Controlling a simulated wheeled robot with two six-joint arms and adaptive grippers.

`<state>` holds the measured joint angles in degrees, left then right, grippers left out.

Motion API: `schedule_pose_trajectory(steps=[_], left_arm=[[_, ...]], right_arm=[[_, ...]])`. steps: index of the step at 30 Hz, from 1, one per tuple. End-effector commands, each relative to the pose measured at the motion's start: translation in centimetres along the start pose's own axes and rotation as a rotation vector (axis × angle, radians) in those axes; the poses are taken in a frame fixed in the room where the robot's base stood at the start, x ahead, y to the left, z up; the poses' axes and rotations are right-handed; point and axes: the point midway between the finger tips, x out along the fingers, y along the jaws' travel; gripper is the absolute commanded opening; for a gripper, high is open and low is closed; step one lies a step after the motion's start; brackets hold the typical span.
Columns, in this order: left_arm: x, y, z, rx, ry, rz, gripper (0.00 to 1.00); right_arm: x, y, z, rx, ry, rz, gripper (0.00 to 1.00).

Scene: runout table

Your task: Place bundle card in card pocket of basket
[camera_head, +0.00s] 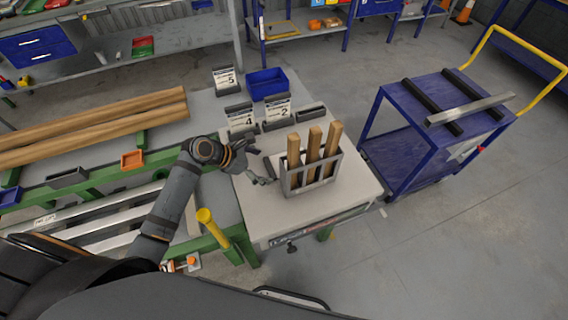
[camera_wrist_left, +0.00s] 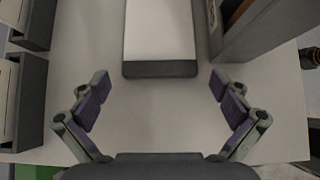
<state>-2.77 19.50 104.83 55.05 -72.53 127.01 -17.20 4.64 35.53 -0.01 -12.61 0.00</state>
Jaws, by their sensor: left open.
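The basket (camera_head: 291,185) is a grey open frame holding wooden bars upright on the light table. Part of it shows at upper right in the wrist view (camera_wrist_left: 240,35). My left gripper (camera_head: 256,164) is open, just left of the basket, low over the table. In the wrist view its two fingers (camera_wrist_left: 162,105) are spread wide with nothing between them. A white card-like piece with a dark grey near edge (camera_wrist_left: 160,68) lies ahead of the fingers, apart from them. In the head view a dark strip (camera_head: 270,167) shows there. I cannot make out the basket's card pocket. My right gripper is not in view.
Number-card stands 5 (camera_head: 226,78), 4 (camera_head: 240,117) and 2 (camera_head: 277,109) stand at the back of the table by a blue bin (camera_head: 267,83). Long wooden beams (camera_head: 90,122) lie at left. A blue cart (camera_head: 405,140) stands at right. The table's front is clear.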

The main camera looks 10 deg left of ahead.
Motion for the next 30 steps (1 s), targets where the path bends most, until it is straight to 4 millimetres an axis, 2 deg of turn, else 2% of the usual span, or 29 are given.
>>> schedule_pose_trajectory(steps=[3, 9, 18, 21, 30], left_arm=[[0.78, -0.05, 0.00, 0.000, 0.001, -0.001, 1.00], [0.79, -0.04, -0.05, 0.001, 0.002, -0.001, 0.99], [0.77, -0.04, -0.05, 0.001, 0.002, 0.000, 0.58], [0.76, -0.03, -0.05, 0.001, 0.002, 0.000, 0.47], [0.14, 0.03, 0.58, 0.003, 0.001, 0.001, 0.47]], right_arm=[[0.00, -0.60, 0.01, 0.003, 0.000, -0.007, 0.80], [0.01, -0.68, 0.01, 0.003, 0.000, -0.008, 0.80], [0.01, -0.22, 0.01, 0.001, 0.000, -0.003, 0.80], [0.01, 0.01, 0.01, 0.000, 0.000, 0.000, 0.80], [-0.04, 0.17, 0.01, -0.001, 0.000, 0.002, 0.80]])
